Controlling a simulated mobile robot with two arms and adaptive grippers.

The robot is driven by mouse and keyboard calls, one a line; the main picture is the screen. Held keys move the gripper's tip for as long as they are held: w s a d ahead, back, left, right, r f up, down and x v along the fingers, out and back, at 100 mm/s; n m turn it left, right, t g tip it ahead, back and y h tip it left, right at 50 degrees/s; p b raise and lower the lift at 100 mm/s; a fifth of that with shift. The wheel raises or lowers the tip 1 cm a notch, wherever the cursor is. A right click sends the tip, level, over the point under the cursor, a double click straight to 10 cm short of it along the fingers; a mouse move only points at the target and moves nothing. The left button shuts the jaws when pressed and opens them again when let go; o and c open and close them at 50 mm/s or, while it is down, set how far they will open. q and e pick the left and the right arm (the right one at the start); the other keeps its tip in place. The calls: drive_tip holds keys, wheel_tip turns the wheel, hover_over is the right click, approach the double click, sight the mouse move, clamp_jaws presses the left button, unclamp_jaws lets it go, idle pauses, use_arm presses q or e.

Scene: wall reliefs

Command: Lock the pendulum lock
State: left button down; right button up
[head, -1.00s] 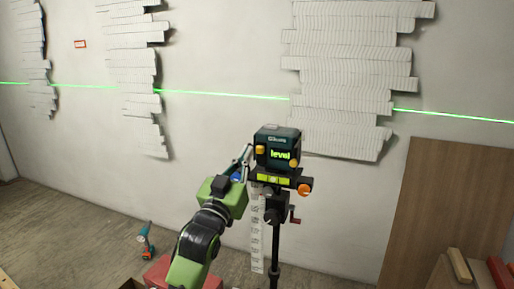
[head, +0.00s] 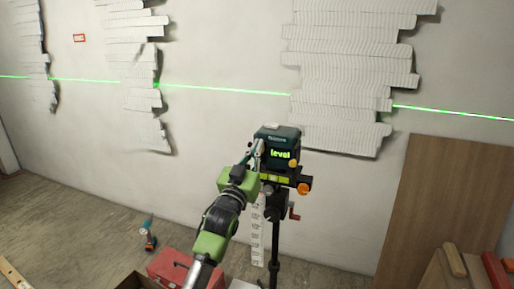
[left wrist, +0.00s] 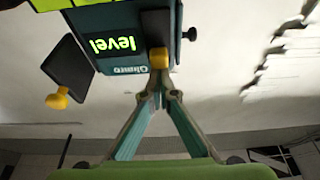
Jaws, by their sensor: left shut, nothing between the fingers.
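The laser level (head: 280,141) is a dark teal and black box on a tripod (head: 274,240). Its green display reads "level". My left gripper (head: 258,150) is shut and empty, its tips at the left side of the box. In the left wrist view the level (left wrist: 125,55) looks upside down. A yellow knob (left wrist: 158,57) on it sits right at the tips of my left gripper (left wrist: 160,78); whether they touch, I cannot tell. A second yellow knob (left wrist: 57,101) is on a black plate. In the head view an orange knob (head: 292,163) shows at the level's lower right. My right gripper is out of view.
A red toolbox (head: 168,267) and a drill (head: 149,238) are on the floor at left. A brown board (head: 440,210) leans at right.

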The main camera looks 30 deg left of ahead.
use_arm(q)
wheel_tip(320, 180, down, 4)
drive_tip(key=shift+f+b, duration=0.2)
drive_tip(key=shift+b, duration=1.05)
use_arm(e)
wheel_tip(320, 180, down, 2)
drive_tip(key=shift+a+f, duration=0.15)
drive_tip(key=shift+f, duration=0.1)
drive_tip(key=shift+r, duration=0.1)
use_arm(q)
wheel_tip(320, 180, up, 5)
drive_tip(key=p, duration=0.4)
drive_tip(key=shift+w+r, duration=0.15)
use_arm(e)
wheel_tip(320, 180, up, 4)
drive_tip(key=s, duration=0.1)
use_arm(q)
drive_tip(key=b+v, duration=0.3)
drive_tip(key=v, duration=0.7)
drive_tip(key=shift+s+f+b, duration=0.25)
drive_tip(key=shift+f+b, duration=0.1)
use_arm(e)
drive_tip(key=f, duration=0.4)
drive_tip(key=shift+d, duration=0.3)
